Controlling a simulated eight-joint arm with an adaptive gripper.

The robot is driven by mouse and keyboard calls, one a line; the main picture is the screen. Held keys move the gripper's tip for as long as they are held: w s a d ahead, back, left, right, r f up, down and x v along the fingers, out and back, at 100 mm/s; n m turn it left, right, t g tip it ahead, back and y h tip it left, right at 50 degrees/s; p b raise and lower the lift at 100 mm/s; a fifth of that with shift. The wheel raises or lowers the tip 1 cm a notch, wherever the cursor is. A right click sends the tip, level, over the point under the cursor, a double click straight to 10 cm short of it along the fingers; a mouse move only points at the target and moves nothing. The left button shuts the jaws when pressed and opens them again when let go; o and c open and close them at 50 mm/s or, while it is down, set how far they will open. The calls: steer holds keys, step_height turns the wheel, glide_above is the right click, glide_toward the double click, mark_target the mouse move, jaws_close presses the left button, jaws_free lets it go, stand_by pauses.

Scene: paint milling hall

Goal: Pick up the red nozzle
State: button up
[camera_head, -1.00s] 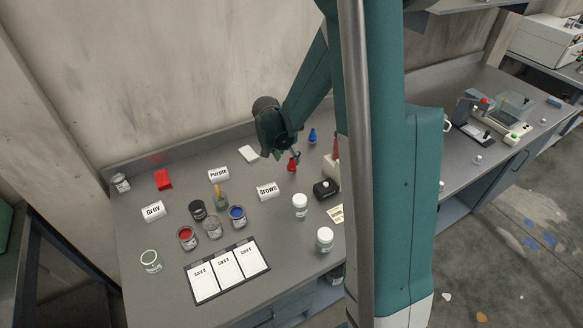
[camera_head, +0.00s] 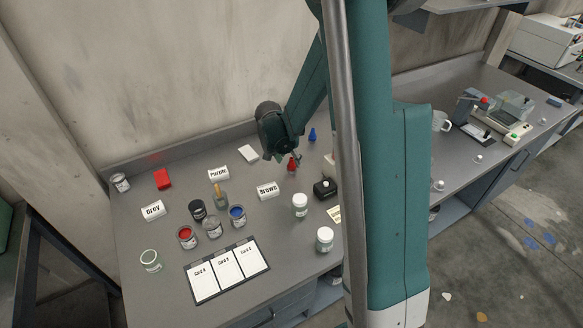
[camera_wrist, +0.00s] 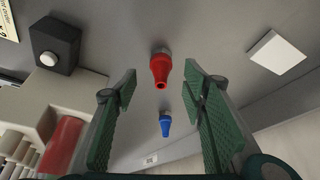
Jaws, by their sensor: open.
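The red nozzle (camera_head: 291,167) stands on the grey bench near the back wall. In the wrist view the red nozzle (camera_wrist: 161,68) shows ahead of the gap between my fingers, with a grey base at its top end. My gripper (camera_head: 296,157) is close above it in the head view. In the wrist view my gripper (camera_wrist: 160,105) is open, its green pads apart with nothing between them touching. A blue nozzle (camera_head: 312,135) stands behind and to the right; it also shows in the wrist view (camera_wrist: 166,123).
A black box with a white button (camera_head: 325,188) stands to the right front. A white block (camera_head: 248,153) lies to the left, and a brown label (camera_head: 267,190) stands nearer. Paint cans, jars and a card tray (camera_head: 228,270) fill the front left.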

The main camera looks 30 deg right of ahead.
mark_target(290, 162)
steer(key=shift+f, duration=0.1)
steer(key=shift+x, duration=2.55)
steer(key=shift+a, duration=0.15)
steer(key=c, duration=1)
